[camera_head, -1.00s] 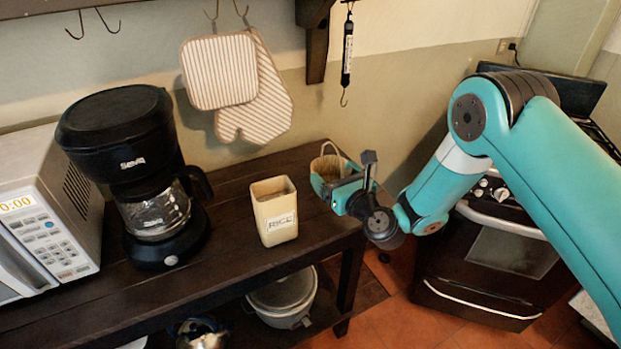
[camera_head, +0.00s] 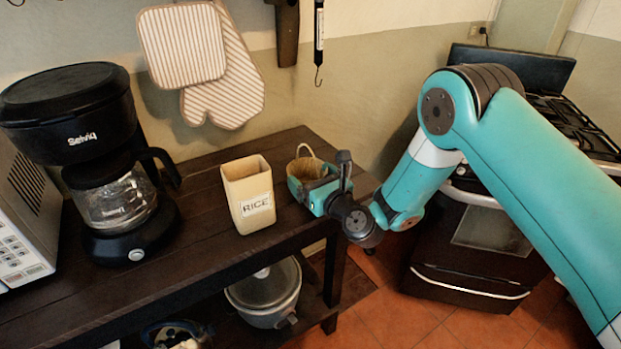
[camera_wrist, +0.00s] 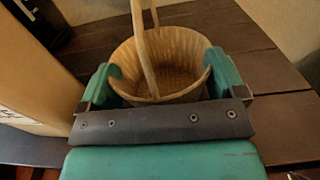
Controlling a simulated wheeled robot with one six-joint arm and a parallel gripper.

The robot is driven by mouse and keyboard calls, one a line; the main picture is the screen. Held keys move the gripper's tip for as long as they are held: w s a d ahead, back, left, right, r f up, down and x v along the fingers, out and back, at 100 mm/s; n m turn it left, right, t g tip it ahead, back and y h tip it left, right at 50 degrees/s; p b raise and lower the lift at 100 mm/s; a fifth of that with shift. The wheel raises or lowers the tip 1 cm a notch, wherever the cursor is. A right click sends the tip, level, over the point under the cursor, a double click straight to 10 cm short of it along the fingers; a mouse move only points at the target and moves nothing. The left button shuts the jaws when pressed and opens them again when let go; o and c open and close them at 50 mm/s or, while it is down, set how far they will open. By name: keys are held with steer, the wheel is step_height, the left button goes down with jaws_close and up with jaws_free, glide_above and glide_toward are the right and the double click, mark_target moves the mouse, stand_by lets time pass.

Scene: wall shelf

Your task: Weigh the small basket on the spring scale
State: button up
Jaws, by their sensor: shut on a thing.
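The basket looks empty and upright. The spring scale (camera_head: 319,28) hangs above and behind it against the wall, its bare hook (camera_head: 318,77) pointing down. The scale's top is out of view.
A cream RICE canister (camera_head: 247,195) stands just left of the basket. A coffee maker (camera_head: 110,160) and a microwave (camera_head: 22,215) are farther left. Striped mitts (camera_head: 225,80) hang on the wall. A dark bracket (camera_head: 287,32) is close left of the scale. A stove (camera_head: 480,225) stands right.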

steer(key=shift+f+b, duration=0.4)
steer(key=shift+f, duration=0.15)
steer(key=shift+s+f, duration=0.1)
steer(key=shift+f, duration=0.15)
